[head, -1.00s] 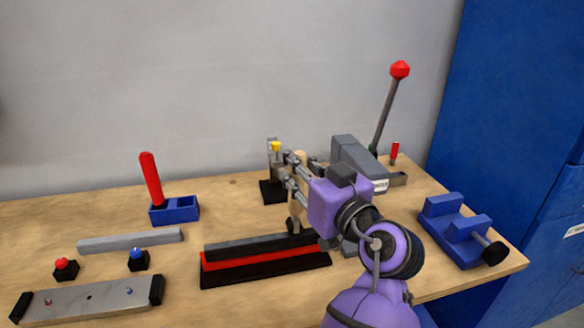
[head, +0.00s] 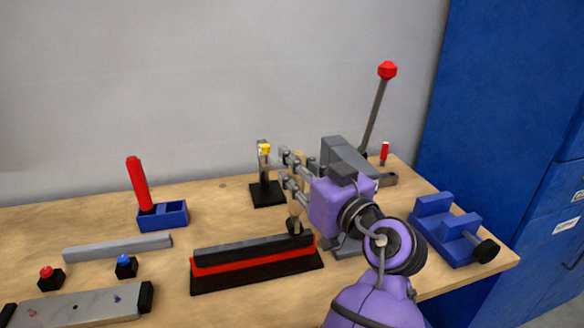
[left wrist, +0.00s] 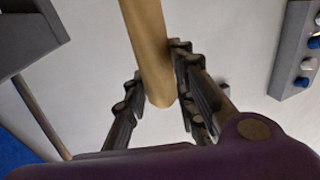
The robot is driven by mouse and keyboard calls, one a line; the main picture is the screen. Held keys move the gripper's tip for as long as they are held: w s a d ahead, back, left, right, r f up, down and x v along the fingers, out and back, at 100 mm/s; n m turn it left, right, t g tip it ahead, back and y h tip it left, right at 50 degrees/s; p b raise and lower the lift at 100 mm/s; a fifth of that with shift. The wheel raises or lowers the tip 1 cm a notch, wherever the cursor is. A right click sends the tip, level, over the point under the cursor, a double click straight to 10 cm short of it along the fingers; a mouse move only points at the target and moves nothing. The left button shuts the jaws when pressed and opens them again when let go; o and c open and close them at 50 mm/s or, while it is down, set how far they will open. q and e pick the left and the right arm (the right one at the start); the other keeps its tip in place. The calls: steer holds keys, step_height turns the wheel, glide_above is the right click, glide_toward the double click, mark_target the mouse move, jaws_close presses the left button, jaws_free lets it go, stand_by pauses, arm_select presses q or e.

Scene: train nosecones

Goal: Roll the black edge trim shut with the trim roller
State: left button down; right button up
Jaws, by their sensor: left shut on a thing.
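The black edge trim (head: 252,253) is a long black bar above a red strip (head: 215,268) on a black base (head: 255,279), at the middle front of the bench in the head view. My left gripper (head: 290,172) is shut on the trim roller's pale wooden handle (head: 295,208). The handle also shows between the fingers in the left wrist view (left wrist: 148,45). The roller's dark lower end (head: 294,227) is at the right end of the trim. I cannot tell whether it touches the trim. My right gripper is out of view.
A black stand with a yellow top (head: 266,193) is behind the trim. A grey lever press (head: 345,157) and a blue clamp (head: 447,228) stand to the right. A blue holder with a red-handled tool (head: 163,217) and a grey bar (head: 118,247) are at left.

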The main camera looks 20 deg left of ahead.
arm_select(q)
steer(key=shift+w+d, duration=0.35)
steer(key=shift+d, duration=0.5)
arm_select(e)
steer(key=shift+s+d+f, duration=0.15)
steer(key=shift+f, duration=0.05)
arm_select(q)
steer(key=shift+f, duration=0.15)
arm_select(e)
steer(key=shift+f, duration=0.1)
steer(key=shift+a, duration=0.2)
arm_select(q)
step_height(320, 180, up, 5)
steer(key=shift+r+p, duration=0.15)
steer(key=shift+p, duration=1)
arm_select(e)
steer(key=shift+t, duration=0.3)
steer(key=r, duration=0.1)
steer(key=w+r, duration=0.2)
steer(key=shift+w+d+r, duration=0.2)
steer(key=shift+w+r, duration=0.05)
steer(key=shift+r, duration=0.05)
arm_select(q)
steer(key=shift+a, duration=0.1)
